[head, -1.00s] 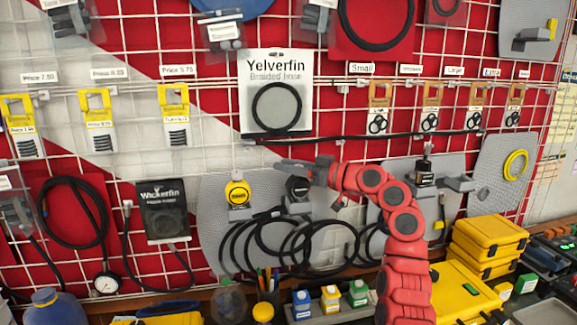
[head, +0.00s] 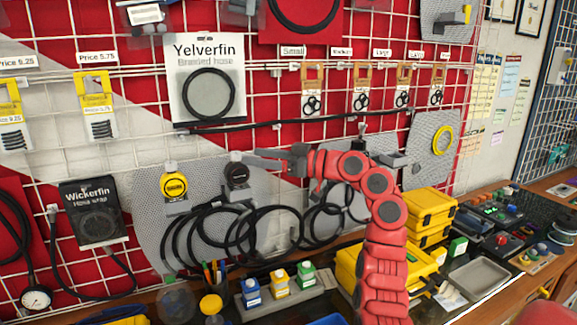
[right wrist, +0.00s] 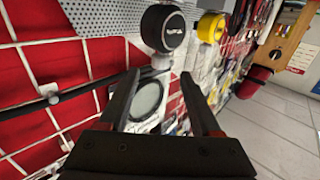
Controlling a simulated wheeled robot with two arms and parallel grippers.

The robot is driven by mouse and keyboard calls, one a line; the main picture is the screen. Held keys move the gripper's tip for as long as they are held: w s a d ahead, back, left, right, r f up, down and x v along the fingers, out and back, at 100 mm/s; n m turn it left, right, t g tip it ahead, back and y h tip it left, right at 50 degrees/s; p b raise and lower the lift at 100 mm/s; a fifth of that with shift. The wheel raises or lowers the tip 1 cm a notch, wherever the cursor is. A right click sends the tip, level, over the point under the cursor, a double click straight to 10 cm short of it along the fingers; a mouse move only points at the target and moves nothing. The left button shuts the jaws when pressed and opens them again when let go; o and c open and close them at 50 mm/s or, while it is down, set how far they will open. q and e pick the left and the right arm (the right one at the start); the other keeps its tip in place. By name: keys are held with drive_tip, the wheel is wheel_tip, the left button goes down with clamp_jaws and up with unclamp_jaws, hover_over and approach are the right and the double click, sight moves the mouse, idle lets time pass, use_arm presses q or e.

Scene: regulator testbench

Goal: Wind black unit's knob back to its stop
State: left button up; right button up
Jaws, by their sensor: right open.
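The black unit (head: 237,174) hangs on a grey perforated panel, with its round black knob facing out. In the right wrist view the black knob (right wrist: 163,28) shows large at the top, beyond the fingertips. A yellow unit (head: 174,186) hangs to its left, and it also shows in the right wrist view (right wrist: 211,27). My right gripper (head: 250,160) is beside the black unit, at its upper right in the head view. In the right wrist view its two fingers (right wrist: 160,78) are apart with nothing between them. My left gripper is not in view.
Black hoses (head: 215,235) hang in loops below the units. A black bar (head: 290,122) runs across the grid above. Small bottles (head: 278,284) stand in a tray below, and yellow cases (head: 425,215) are stacked right of my arm.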

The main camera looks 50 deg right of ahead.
drive_tip(key=v, duration=0.8)
drive_tip(key=shift+b, duration=0.45)
